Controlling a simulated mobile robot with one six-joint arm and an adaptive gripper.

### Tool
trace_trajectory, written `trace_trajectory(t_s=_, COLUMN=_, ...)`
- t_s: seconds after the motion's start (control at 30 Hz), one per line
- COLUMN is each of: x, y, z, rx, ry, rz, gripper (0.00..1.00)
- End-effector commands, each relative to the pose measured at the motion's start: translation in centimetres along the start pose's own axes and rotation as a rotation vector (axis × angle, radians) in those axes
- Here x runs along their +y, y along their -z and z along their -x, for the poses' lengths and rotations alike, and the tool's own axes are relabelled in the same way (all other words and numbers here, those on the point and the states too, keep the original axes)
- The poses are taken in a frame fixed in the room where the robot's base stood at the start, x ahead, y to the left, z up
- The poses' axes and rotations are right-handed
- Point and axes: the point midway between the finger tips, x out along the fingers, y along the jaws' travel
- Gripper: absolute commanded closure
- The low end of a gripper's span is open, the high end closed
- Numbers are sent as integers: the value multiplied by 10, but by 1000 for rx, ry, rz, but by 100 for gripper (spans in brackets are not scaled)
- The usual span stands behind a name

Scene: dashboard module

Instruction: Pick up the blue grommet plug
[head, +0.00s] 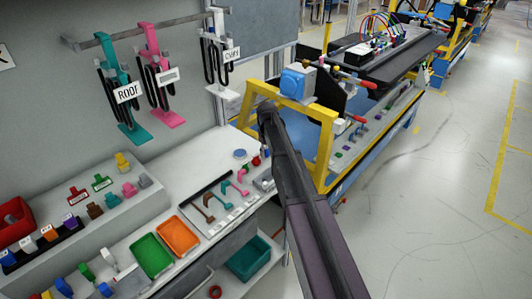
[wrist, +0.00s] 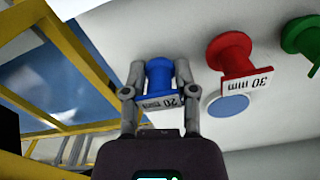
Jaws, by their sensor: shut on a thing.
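The blue grommet plug (wrist: 158,75) is a small spool shape with a white "20 mm" label on its near side. My gripper (wrist: 159,84) is shut on it, with one finger on each side. The plug is at the edge of a white surface in the wrist view; I cannot tell whether it still touches that surface. In the head view my dark arm reaches up past the white bench, and the gripper and the blue plug cannot be made out.
A red 30 mm plug (wrist: 231,56) stands right of my gripper, near a flat blue disc (wrist: 229,108). A green plug (wrist: 303,38) is farther right. A yellow frame (head: 326,150) stands close beside my arm. Orange (head: 178,236) and green (head: 150,256) trays sit on the bench.

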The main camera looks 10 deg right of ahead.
Motion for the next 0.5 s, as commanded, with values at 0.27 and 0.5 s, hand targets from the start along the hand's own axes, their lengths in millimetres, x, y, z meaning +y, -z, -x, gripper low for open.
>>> trace_trajectory(t_s=0.27, x=0, y=0, z=18, rx=0, ry=0, rz=0, gripper=88)
trace_trajectory(t_s=0.5, x=0, y=0, z=42, rx=0, ry=0, rz=0, gripper=88)
